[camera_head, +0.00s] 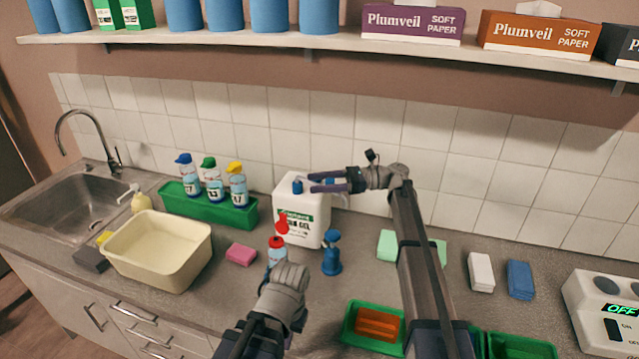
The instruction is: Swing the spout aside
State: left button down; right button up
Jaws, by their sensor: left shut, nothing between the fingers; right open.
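The tap's curved metal spout (84,112) arches over the steel sink (55,205) at the far left. Its base stands behind the sink's right side, near the wall. My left gripper (286,283) is low in the middle, just in front of a red-capped bottle (276,256); it is shut, and its fingertips are hard to make out. My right gripper (312,182) points left, open and empty, in front of or beside the top of a white gel jug (305,212). Both grippers are far to the right of the spout.
A pink sponge (241,254) and a blue pump (332,252) are nearby. A loaded shelf (200,38) runs overhead.

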jog(key=d, duration=0.7)
jog(key=shift+w+d, duration=0.35)
jog(key=shift+w, duration=0.05)
